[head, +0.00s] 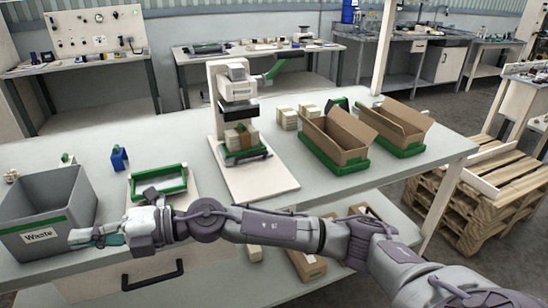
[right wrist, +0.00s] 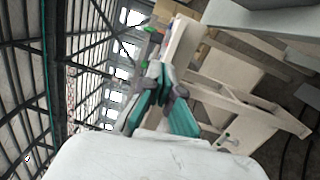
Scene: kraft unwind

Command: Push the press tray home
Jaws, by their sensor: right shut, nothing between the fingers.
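A white bench press (head: 232,85) stands on a white base board (head: 262,185) near the middle of the table. Under its head is a green-edged press tray (head: 247,157) carrying a brown and cream stack (head: 241,138). I cannot tell how far in the tray sits. My right arm reaches leftward across the table's front, in front of the press board. My right gripper (head: 82,238) is shut and empty in front of the waste bin, well away from the tray. Its teal fingers also show in the right wrist view (right wrist: 160,100). My left gripper is not in view.
A grey waste bin (head: 82,190) stands at the left. A green frame (head: 158,172) lies between it and the press, with a blue bottle (head: 119,158) behind. Right of the press are cream stacks (head: 287,119) and open cardboard boxes (head: 338,136) in green trays.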

